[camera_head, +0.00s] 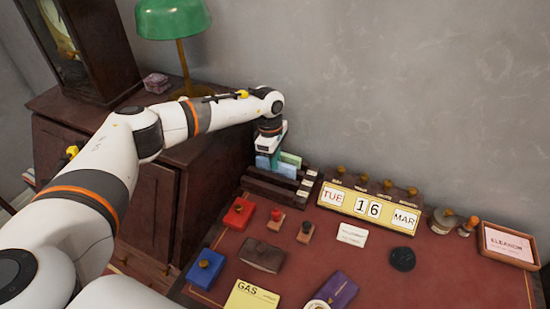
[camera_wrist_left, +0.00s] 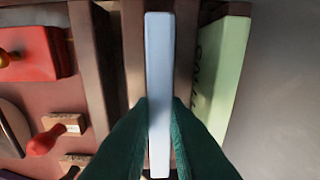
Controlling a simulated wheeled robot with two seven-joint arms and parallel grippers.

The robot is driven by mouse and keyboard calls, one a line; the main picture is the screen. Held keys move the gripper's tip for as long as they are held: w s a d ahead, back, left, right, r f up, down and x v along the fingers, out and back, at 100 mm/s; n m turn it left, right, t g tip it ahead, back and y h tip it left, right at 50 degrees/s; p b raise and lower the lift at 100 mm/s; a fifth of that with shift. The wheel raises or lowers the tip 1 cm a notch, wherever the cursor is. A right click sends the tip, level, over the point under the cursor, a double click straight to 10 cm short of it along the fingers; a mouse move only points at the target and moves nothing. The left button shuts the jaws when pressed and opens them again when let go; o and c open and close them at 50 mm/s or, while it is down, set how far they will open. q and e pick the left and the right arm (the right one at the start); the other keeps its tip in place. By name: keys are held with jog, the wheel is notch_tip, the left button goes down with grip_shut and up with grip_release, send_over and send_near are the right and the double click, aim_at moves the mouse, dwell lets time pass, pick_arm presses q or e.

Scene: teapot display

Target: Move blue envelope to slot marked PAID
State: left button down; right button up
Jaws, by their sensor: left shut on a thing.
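The blue envelope (camera_wrist_left: 158,60) is upright between the fingers of my left gripper (camera_wrist_left: 158,120), which is shut on it. In the head view the left gripper (camera_head: 268,155) is over the dark slotted rack (camera_head: 272,188) at the back left of the desk, and the blue envelope (camera_head: 263,163) shows below it. In the wrist view the envelope lies between dark dividers (camera_wrist_left: 187,40). A green envelope (camera_wrist_left: 222,70) stands to its right, and also shows in the head view (camera_head: 290,159). How deep the blue envelope sits is unclear. Slot labels are too small to read. My right gripper is not in view.
A calendar block (camera_head: 368,206) stands right of the rack. A red box (camera_head: 238,213), stamps (camera_head: 276,219), a blue box (camera_head: 205,268) and a brown wallet (camera_head: 262,254) lie in front. A dark cabinet (camera_head: 150,160) and green lamp (camera_head: 172,18) are at left.

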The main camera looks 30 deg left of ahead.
pick_arm(q)
jog(key=shift+f, duration=0.2)
jog(key=c, duration=1.4)
grip_release()
jog(key=shift+r, duration=0.1)
jog(key=shift+r, duration=0.25)
notch_tip(320, 180, up, 12)
jog(key=a+b, duration=0.1)
jog(key=shift+a, duration=0.15)
jog(key=shift+f, duration=0.15)
